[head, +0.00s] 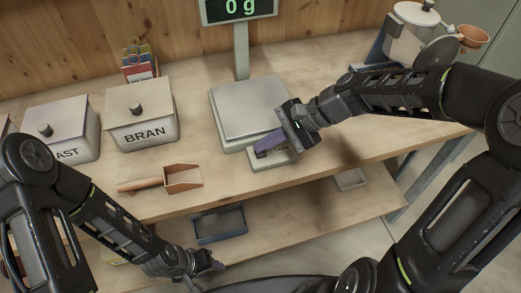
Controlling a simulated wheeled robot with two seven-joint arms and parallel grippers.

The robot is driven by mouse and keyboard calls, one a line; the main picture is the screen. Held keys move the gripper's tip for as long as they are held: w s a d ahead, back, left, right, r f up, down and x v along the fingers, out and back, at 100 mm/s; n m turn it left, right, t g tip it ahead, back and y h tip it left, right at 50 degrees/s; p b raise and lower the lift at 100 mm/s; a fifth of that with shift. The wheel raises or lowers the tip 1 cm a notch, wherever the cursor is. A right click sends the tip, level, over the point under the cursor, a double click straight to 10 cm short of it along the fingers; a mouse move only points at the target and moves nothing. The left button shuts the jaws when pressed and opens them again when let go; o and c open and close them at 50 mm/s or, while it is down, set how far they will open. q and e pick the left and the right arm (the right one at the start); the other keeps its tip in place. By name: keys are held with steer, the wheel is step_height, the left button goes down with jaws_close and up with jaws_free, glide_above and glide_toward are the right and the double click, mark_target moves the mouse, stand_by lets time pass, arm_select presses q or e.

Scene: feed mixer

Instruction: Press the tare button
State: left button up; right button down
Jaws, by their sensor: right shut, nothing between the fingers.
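The scale's steel weighing plate (248,105) sits on the bench, with its display (240,8) on a post behind reading 0 g. The tare panel (284,157) juts out at the scale's front, with lettering partly visible. My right gripper (264,145) is shut and empty, its purple fingers directly over the panel. The fingers and gripper body hide most of the button, so I cannot tell whether they touch it. My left gripper (213,268) hangs low in front of the lower shelf, too small and dark to read its jaws.
A BRAN bin (141,115) and another lidded bin (62,128) stand on the left of the bench. A scoop (182,179) lies near the front edge. A blue tray (220,224) sits on the lower shelf. A grinder-like machine (408,38) stands at the back right.

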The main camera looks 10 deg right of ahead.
mark_target(265, 152)
steer(key=shift+r+p, duration=0.8)
steer(key=shift+r, duration=0.05)
step_height(265, 152, up, 5)
steer(key=p, duration=0.4)
stand_by(1.2)
